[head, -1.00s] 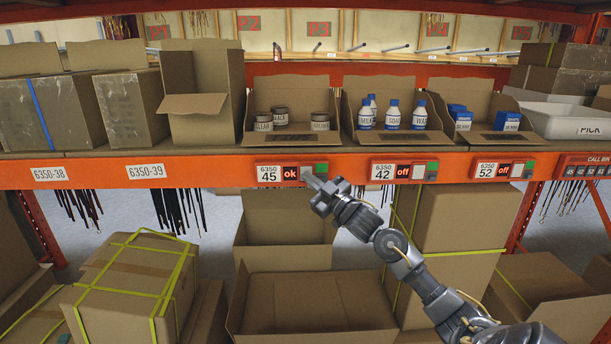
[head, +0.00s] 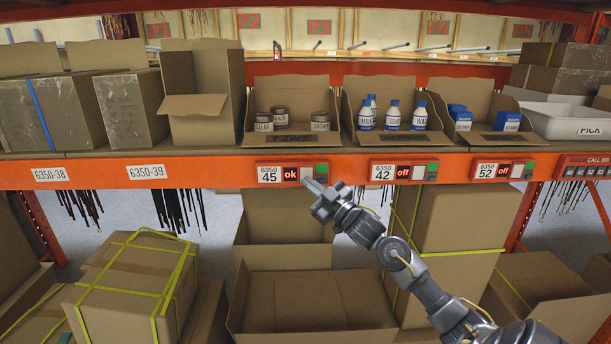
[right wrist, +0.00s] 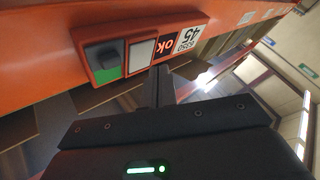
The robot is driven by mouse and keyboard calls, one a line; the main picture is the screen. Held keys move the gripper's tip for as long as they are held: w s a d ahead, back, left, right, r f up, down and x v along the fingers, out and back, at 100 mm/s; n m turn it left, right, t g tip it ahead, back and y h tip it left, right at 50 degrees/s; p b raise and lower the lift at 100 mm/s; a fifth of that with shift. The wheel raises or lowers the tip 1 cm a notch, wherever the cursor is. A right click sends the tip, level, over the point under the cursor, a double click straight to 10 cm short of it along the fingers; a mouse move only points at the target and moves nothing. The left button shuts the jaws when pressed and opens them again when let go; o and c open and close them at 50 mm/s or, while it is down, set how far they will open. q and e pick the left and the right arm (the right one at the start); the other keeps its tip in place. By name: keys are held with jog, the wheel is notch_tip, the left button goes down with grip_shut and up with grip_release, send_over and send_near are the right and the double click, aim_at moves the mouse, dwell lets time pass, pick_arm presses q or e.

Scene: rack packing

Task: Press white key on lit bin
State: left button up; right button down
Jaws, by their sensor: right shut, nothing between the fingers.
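The module of bin 45 (head: 270,174) is on the orange shelf beam and its red display reads "ok". Its white key (head: 307,173) sits right of the display, beside a green and dark patch. The modules of bin 42 (head: 383,172) and bin 52 (head: 487,171) read "off". My right gripper (head: 311,184) is shut and empty, its tip just below the white key. In the right wrist view the shut fingers (right wrist: 158,80) point at the module, and the white key (right wrist: 141,52) shows uncovered just beyond them, apparently apart. My left gripper is out of view.
Above the beam stand open boxes with jars (head: 281,117), bottles (head: 392,115) and blue packs (head: 462,119). A "CALL BIN" panel (head: 583,169) is at the far right. Below are large cartons (head: 300,300) and hanging straps (head: 178,210).

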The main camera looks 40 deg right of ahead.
jog(key=s+a, duration=0.1)
jog(key=s+a+p, duration=0.1)
jog(key=s, duration=0.1)
jog(key=shift+s+a, duration=0.3)
dwell(0.8)
